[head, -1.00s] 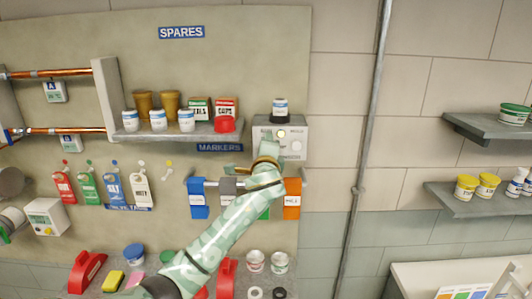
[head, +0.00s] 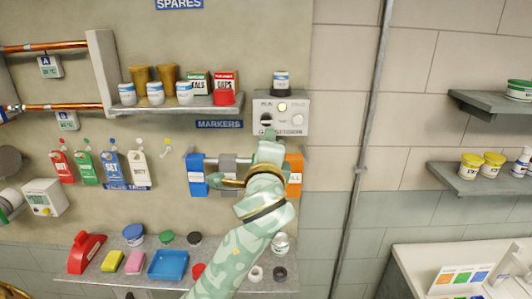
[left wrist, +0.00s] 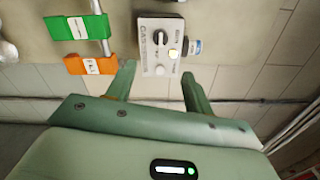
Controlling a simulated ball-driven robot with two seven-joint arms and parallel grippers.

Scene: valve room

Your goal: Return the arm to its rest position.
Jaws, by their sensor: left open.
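My left arm reaches up from the bottom middle of the head view, pale green with dark and gold bands. Its left gripper (head: 262,152) is in front of the marker rail, just below the grey control box (head: 282,113). In the left wrist view the two fingers of the gripper (left wrist: 158,82) stand apart with nothing between them. The control box (left wrist: 160,45) shows beyond them, with knobs and a lit lamp. The arm hides part of the marker rail. My right gripper is in neither view.
The spares shelf (head: 165,107) with cups and jars is above left of the gripper. Blue (head: 196,175) and orange (head: 294,174) markers hang close by. A lower ledge holds a blue tray (head: 168,265) and a red-handled item (head: 86,252). A vertical pipe (head: 362,150) is on the right.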

